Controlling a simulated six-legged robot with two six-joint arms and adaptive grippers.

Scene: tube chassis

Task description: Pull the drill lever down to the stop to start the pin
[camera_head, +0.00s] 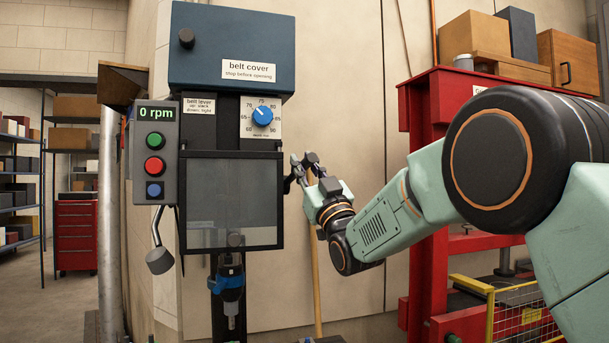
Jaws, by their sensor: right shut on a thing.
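The drill press stands in the middle, with a blue belt cover (232,48) on top and a clear guard (228,200) below. The drill chuck (231,280) hangs under the guard. My right gripper (299,172) is at the right side of the drill head, beside the guard. It is shut on a dark part there, which seems to be the drill lever; its fingers hide most of it, so the lever's angle is hard to tell. My left gripper is not in view.
A control box (155,153) reads 0 rpm and carries several buttons. A bent lever with a grey knob (160,261) hangs below it. A blue dial (262,116) sits above the guard. A red frame (424,270) and yellow-edged cage (517,312) stand at the right.

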